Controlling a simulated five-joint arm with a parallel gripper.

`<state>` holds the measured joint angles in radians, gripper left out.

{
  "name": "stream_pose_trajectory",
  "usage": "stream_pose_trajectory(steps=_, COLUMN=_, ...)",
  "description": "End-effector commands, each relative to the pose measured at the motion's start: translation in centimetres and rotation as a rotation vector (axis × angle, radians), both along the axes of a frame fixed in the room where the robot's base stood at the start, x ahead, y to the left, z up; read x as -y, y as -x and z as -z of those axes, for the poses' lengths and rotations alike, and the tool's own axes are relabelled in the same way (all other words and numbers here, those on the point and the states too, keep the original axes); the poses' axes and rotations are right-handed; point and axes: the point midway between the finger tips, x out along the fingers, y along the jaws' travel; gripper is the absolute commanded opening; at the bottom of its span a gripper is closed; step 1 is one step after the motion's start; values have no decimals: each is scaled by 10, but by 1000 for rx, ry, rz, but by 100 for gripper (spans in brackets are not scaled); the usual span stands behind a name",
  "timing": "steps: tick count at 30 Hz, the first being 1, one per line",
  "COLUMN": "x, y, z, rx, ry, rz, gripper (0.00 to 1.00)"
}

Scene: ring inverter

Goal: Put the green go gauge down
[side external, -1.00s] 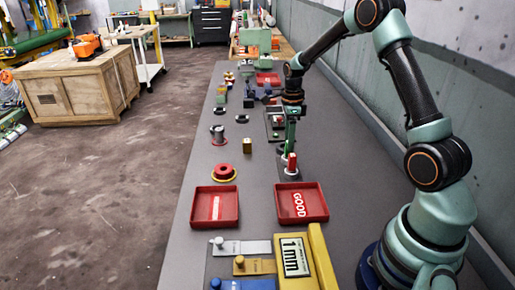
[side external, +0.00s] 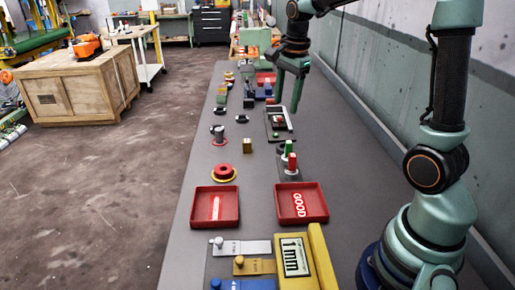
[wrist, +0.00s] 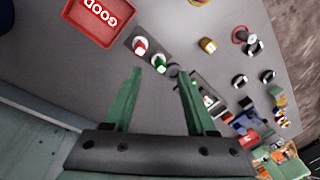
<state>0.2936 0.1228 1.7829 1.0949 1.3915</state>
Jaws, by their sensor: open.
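The green go gauge (side external: 288,147) stands upright in a dark holder block (side external: 287,177), just behind the red gauge (side external: 292,162). In the wrist view the green gauge (wrist: 159,64) shows beside the red gauge (wrist: 140,47). My gripper (side external: 287,102) is open and empty, raised above the bench and farther back than the holder. In the wrist view its two green fingers (wrist: 160,72) are spread apart with nothing held between them. The green gauge's lower end is hidden in the holder.
A red GOOD tray (side external: 302,216) lies in front of the holder, with another red tray (side external: 214,219) to its left. A yellow 1 mm display (side external: 294,257) is at the front. A dark fixture (side external: 279,124) lies behind the holder.

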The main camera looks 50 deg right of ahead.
Motion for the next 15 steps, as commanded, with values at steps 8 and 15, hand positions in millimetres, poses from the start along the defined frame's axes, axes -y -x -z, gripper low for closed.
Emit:
stream_pose_trajectory(steps=8, x=-69, y=54, z=-32, rx=130, ry=179, rz=-769, gripper=57)
stream_pose_trajectory(steps=15, x=-107, y=97, z=-30, rx=210, ry=377, rz=-1343, gripper=57)
